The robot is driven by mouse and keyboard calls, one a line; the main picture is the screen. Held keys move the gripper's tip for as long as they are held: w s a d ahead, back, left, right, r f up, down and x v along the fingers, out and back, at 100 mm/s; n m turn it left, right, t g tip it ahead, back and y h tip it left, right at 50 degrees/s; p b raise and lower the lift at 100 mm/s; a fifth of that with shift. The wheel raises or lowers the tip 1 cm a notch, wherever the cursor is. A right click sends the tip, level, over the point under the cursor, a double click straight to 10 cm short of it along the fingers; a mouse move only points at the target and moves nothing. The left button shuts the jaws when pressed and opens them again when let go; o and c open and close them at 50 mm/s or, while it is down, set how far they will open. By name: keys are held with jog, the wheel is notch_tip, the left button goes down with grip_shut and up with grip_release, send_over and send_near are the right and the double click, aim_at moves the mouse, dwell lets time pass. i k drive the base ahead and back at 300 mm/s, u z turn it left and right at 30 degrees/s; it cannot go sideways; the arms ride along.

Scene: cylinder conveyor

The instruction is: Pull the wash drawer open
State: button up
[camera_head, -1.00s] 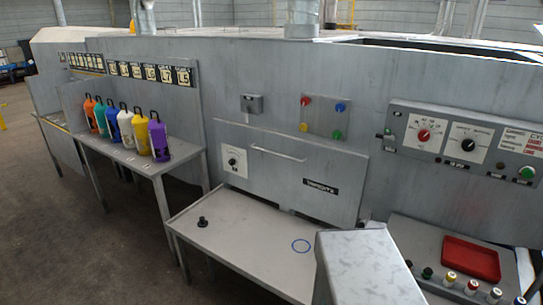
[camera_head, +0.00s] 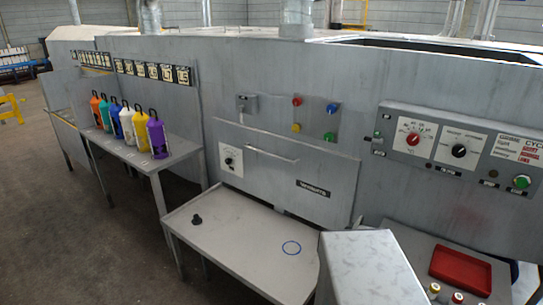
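A wide grey front panel (camera_head: 265,175) with a bar handle (camera_head: 270,152) is set in the grey machine wall at the middle of the view. It looks closed, lying flush with the wall. It carries a white dial plate (camera_head: 231,160) on its left and a small dark label (camera_head: 313,188) at lower right, too small to read. No label marks it clearly as the wash drawer. My gripper is not in view, and nothing is seen touching the handle.
Several coloured bottles (camera_head: 156,140) stand on a side bench at left. A control panel (camera_head: 460,147) and a red tray (camera_head: 460,270) are at right.

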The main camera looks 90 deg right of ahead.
aim_at(317, 185)
jog(key=u, duration=0.15)
jog(key=k, duration=0.95)
jog(key=z, duration=1.3)
jog(key=i, duration=0.95)
jog(key=z, duration=0.15)
jog(key=k, duration=0.3)
